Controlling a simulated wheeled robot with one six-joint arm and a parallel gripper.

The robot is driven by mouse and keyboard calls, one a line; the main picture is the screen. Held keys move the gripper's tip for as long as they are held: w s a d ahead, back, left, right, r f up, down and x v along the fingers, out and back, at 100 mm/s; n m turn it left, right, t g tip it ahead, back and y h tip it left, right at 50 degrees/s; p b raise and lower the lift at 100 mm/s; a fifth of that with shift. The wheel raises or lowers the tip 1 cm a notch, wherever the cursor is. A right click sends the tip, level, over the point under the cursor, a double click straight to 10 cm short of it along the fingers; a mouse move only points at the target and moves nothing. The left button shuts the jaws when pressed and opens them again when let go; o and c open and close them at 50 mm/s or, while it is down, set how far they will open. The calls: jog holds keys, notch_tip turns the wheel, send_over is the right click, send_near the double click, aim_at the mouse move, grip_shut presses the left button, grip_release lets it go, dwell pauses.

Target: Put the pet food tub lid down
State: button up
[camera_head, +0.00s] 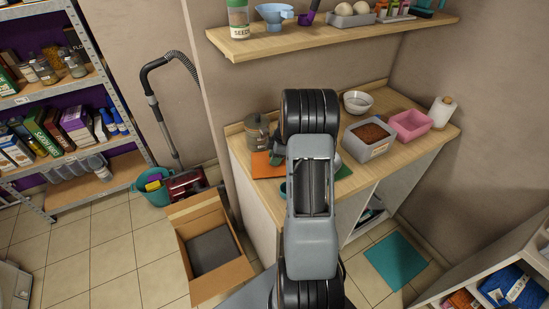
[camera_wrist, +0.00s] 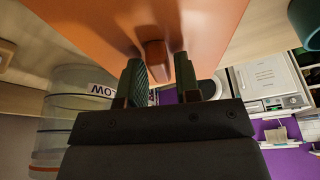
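The orange lid (camera_head: 265,165) shows at the left part of the wooden counter, partly hidden behind my arm. In the wrist view the lid (camera_wrist: 95,25) fills the top, with its small knob (camera_wrist: 155,55) between the tips of my gripper (camera_wrist: 159,72). The fingers stand apart, with a gap between the knob and the right finger. It looks flat at counter level, but its contact with the counter is hidden. My gripper's fingers are hidden in the head view. The grey tub (camera_head: 380,151), filled with brown pet food, stands uncovered to the right of my arm.
A glass jar (camera_head: 256,132) stands behind the lid and shows close at left in the wrist view (camera_wrist: 70,115). A shelf (camera_head: 330,37) hangs above. An open cardboard box (camera_head: 235,277) is on the floor.

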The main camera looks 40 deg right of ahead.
jog(key=shift+o, duration=1.1)
jog(key=shift+r, duration=0.15)
jog(key=shift+r+p, duration=0.35)
jog(key=shift+p, duration=0.2)
jog(key=b+v, duration=0.2)
jog(key=v, duration=0.9)
jog(key=s+a+r+m+h, duration=0.1)
jog(key=a+r+m, duration=0.1)
jog(key=a+r, duration=0.45)
jog(key=s+a+m+t+h, duration=0.1)
jog(key=s+a+m, duration=0.4)
jog(key=s+a, duration=0.2)
jog(key=s+a+m+t+h, duration=0.1)
jog(key=s+a+m, duration=0.4)
jog(key=s+a, duration=0.3)
jog(key=a, duration=0.4)
jog(key=shift+a+t, duration=0.3)
jog(key=shift+d+r, duration=0.1)
jog(key=shift+d, duration=0.05)
